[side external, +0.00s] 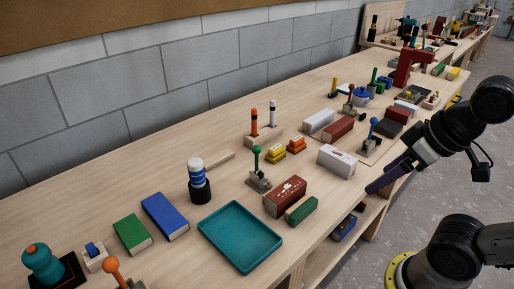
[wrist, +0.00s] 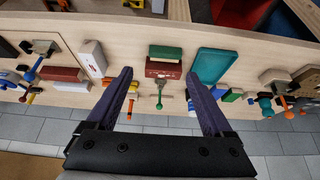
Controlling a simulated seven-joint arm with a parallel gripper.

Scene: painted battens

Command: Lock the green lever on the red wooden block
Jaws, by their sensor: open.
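The red block (side external: 286,194), with worn white patches on top, lies near the table's front edge. The green lever (side external: 257,165) has a round green knob on a thin stem and stands roughly upright from a small grey base just behind the red block. Whether that base is fixed to the block I cannot tell. In the wrist view the red block (wrist: 163,70) and the green lever (wrist: 160,105) appear between my fingers. My gripper (wrist: 160,75) is open and empty, apart from both. In the side view a dark purple finger (side external: 383,181) shows off the table's front edge, right of the block.
A green block (side external: 301,210) lies right in front of the red one. A teal tray (side external: 240,237) is left, a white block (side external: 336,160) right. Orange and yellow pieces (side external: 275,152) lie behind. A blue-knobbed lever (side external: 373,127) stands farther right. Bare table lies left of the green lever.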

